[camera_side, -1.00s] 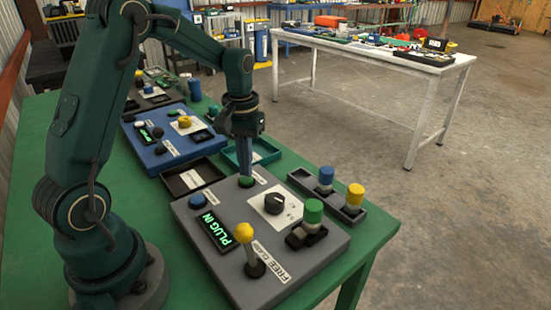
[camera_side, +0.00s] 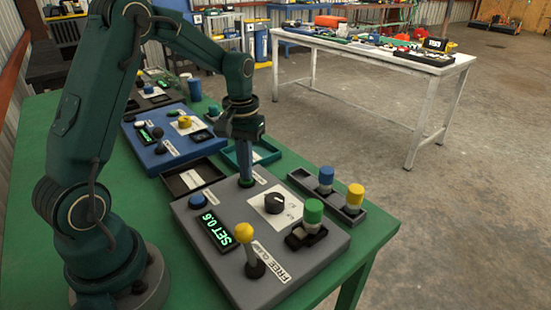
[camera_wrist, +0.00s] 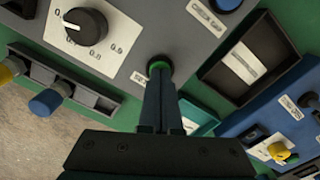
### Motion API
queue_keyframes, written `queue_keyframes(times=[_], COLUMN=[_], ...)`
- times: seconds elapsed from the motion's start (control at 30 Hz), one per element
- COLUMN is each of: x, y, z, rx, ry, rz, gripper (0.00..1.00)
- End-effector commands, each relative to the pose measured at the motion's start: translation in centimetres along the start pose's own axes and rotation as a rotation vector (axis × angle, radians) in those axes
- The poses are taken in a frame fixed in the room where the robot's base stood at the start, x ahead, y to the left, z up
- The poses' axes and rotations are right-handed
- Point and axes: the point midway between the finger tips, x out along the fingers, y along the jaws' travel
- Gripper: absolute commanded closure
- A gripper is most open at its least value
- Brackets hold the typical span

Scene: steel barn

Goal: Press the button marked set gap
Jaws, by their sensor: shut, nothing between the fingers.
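The grey control box (camera_side: 232,268) stands on the green table. Its green button sits at the box's far edge and shows in the wrist view (camera_wrist: 158,66), mostly hidden by my fingers. My gripper (camera_side: 246,182) is shut and empty, pointing down with its fingertips on that button; it also shows in the wrist view (camera_wrist: 160,78). The label beside the button is too small to read. The box's display (camera_side: 215,231) reads "SET 0.6" in green.
The grey box also carries a blue button (camera_side: 197,201), a black dial (camera_side: 274,203), a yellow-topped lever (camera_side: 244,233) and a green knob (camera_side: 313,211). A black tray (camera_side: 193,178) and a blue box (camera_side: 165,144) lie behind. A grey rack (camera_side: 353,213) stands right.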

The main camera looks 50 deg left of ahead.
Motion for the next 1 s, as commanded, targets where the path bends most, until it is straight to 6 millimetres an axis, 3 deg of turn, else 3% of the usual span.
queue_keyframes(times=[0.8, 1.0], x=[-6.3, -7.0], y=[0.0, 0.0], z=[-0.1, 0.0], rx=[0.0, 0.0], ry=[0.004, 0.001], rz=[0.0, 0.0], gripper=[1.0, 1.0])
